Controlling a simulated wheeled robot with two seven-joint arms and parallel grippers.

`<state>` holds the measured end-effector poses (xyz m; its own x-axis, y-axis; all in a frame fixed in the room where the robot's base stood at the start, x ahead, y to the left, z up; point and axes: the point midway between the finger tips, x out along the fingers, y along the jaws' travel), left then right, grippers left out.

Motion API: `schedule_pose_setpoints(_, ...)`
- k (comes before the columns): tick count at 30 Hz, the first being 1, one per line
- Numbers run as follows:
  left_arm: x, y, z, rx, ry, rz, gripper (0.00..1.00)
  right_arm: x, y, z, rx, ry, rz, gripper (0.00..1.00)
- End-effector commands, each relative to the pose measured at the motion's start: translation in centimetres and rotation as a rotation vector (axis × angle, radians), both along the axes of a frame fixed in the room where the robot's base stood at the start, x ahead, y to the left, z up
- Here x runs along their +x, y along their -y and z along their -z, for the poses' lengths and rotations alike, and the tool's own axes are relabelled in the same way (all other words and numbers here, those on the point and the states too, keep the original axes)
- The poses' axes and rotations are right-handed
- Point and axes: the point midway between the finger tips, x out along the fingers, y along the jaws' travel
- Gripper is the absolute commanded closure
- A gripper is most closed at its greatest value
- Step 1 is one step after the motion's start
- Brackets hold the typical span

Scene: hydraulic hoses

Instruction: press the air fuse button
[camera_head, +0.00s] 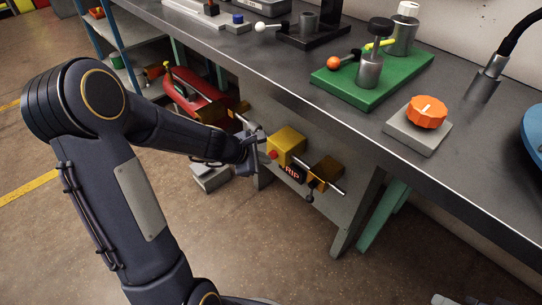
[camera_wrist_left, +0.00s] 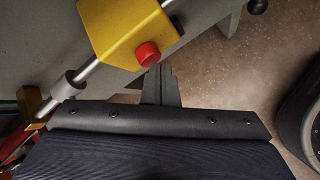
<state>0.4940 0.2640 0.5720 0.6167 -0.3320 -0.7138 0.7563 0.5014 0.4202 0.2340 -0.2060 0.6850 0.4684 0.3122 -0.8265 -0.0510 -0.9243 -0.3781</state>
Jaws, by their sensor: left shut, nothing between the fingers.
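The red button (camera_head: 273,155) sits on the face of a yellow box (camera_head: 289,143) mounted on a metal rod below the bench top. In the left wrist view the red button (camera_wrist_left: 148,54) stands out from the lower corner of the yellow box (camera_wrist_left: 122,28). My left gripper (camera_head: 263,157) is shut and empty, its fingertips close to the button. In the left wrist view the shut fingers (camera_wrist_left: 160,72) point up, just below and right of the button. I cannot tell whether they touch it. My right gripper is not in view.
The bench top (camera_head: 330,115) overhangs the rod. A TRIP label (camera_head: 291,172) and a brass-coloured block (camera_head: 327,170) are right of the box. A red curved part (camera_head: 190,100) is at left. An orange knob (camera_head: 427,111) and green plate (camera_head: 372,80) sit on the bench.

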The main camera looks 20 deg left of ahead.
Motion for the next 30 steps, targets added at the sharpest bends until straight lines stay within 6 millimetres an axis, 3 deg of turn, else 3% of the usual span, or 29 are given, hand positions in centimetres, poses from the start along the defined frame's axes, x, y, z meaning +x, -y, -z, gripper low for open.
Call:
schedule_pose_setpoints(22, 0.53, 0.28, -0.02, 0.0, 0.001, 0.001, 1.0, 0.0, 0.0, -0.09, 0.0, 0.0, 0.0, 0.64)
schedule_pose_setpoints(30, -0.35, -0.12, 0.05, 0.0, 0.001, 0.001, 1.0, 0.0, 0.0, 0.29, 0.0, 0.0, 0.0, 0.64)
